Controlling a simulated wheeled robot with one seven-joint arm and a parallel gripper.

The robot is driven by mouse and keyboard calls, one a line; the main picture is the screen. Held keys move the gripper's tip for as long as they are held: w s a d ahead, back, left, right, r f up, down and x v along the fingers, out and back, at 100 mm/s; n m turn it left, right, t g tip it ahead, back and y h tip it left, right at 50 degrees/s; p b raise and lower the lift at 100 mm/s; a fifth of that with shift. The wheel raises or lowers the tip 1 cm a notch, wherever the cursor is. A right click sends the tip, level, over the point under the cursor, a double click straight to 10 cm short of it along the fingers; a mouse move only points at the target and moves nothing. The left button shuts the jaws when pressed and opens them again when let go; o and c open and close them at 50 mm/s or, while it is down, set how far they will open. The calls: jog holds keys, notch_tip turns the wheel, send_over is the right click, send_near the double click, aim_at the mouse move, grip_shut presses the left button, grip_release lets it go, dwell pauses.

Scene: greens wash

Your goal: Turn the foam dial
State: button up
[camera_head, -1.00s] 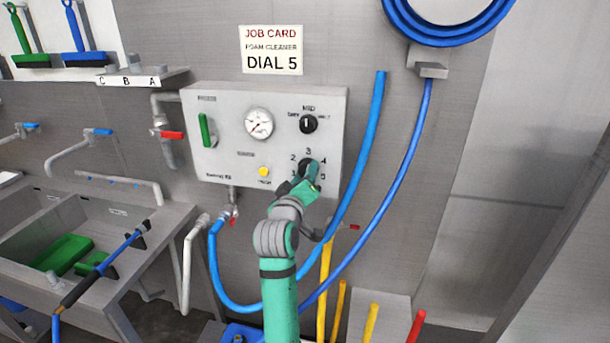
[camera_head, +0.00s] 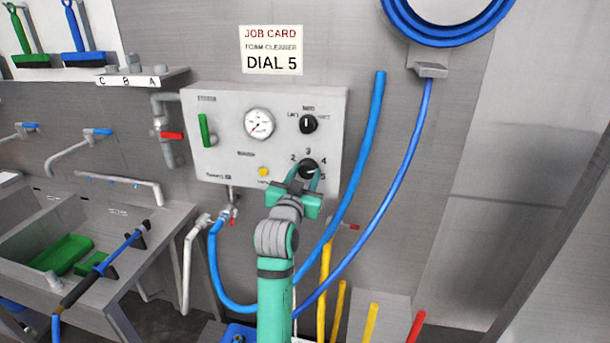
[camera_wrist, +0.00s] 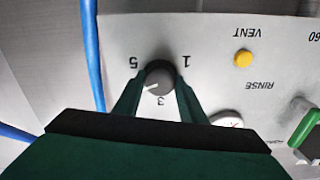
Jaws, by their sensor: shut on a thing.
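The foam dial (camera_head: 308,167) is a black round knob low on the right of the grey control panel, with numbers around it. The wrist view shows the dial (camera_wrist: 159,78) upside down, with 5 upper left, 1 upper right and 3 below. My green gripper (camera_head: 305,178) is shut on the dial, one finger on each side, also in the wrist view (camera_wrist: 158,88). The job card (camera_head: 271,50) above the panel reads "FOAM CLEANER DIAL 5".
The panel also has a second black knob (camera_head: 308,124), a gauge (camera_head: 259,123), a yellow button (camera_head: 263,171) and a green handle (camera_head: 204,130). A blue hose (camera_head: 362,130) hangs close to the panel's right edge. A sink (camera_head: 110,225) stands at left.

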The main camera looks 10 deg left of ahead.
jog(key=m, duration=0.5)
jog(key=shift+a+f+m, duration=0.1)
jog(key=shift+m, duration=2.4)
jog(key=o, duration=1.1)
jog(key=shift+c, duration=0.2)
jog(key=s, duration=1)
jog(key=shift+s, duration=0.4)
